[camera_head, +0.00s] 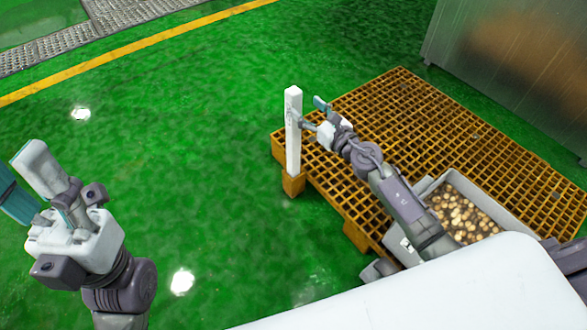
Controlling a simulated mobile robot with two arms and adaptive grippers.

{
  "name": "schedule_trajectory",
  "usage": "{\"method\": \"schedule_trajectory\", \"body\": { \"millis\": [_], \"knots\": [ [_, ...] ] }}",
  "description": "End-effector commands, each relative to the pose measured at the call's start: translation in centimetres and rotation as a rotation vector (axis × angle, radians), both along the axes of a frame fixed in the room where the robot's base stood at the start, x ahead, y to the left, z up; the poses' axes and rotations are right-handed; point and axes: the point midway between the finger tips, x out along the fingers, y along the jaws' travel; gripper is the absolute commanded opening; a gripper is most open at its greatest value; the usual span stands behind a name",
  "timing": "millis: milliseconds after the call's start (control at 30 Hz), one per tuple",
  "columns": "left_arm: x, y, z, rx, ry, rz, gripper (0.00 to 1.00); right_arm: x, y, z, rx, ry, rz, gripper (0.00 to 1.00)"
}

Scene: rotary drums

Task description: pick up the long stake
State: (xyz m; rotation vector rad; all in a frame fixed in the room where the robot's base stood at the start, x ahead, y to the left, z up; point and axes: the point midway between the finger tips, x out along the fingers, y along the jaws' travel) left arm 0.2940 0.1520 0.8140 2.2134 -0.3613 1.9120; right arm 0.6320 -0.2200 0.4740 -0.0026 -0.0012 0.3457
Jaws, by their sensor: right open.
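The long stake (293,135) is a white, square post with a pointed top. It stands upright at the near left corner of the yellow grated platform, with its lower end at an orange-brown block (293,185). My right gripper (313,114) is open beside the stake's upper half, on its right. One finger reaches close to the stake's side; whether it touches cannot be told. The other finger points up, to the right of the stake. My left gripper (27,185) is raised at the far left, well away from the stake; its finger opening is unclear.
The yellow grated platform (400,110) fills the right side. A grey bin (490,190) of round brownish pieces sits at its near edge, partly hidden by my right arm. A large metal drum or cabinet (500,60) stands behind. The green floor (190,130) on the left is clear.

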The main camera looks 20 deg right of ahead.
Motion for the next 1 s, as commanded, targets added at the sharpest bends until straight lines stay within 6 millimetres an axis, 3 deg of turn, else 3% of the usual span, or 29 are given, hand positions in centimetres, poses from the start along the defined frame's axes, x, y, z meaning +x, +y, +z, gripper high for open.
{"method": "schedule_trajectory", "body": {
  "millis": [300, 500, 800, 833, 1000],
  "knots": [
    [0.3, -0.2, -0.3, 0.012, -0.012, 0.001, 0.43, 2.8, 1.1, -0.4, 0.004, -0.001, 0.003, 0.67],
    [0.4, -0.2, 0.9, 0.006, -0.063, 0.006, 0.43, 5.4, 1.9, -0.6, 0.002, 0.0, 0.002, 0.67],
    [0.4, -0.2, 1.1, 0.007, -0.067, 0.004, 0.43, 6.0, 2.2, -0.5, 0.002, 0.002, 0.003, 0.67],
    [0.4, -0.2, 1.1, 0.007, -0.067, 0.004, 0.43, 6.0, 2.2, -0.5, 0.002, 0.002, 0.003, 0.65],
    [0.4, -0.2, 1.2, 0.006, -0.068, 0.004, 0.43, 6.0, 2.1, -0.5, 0.002, 0.002, 0.003, 0.37]
  ]
}}
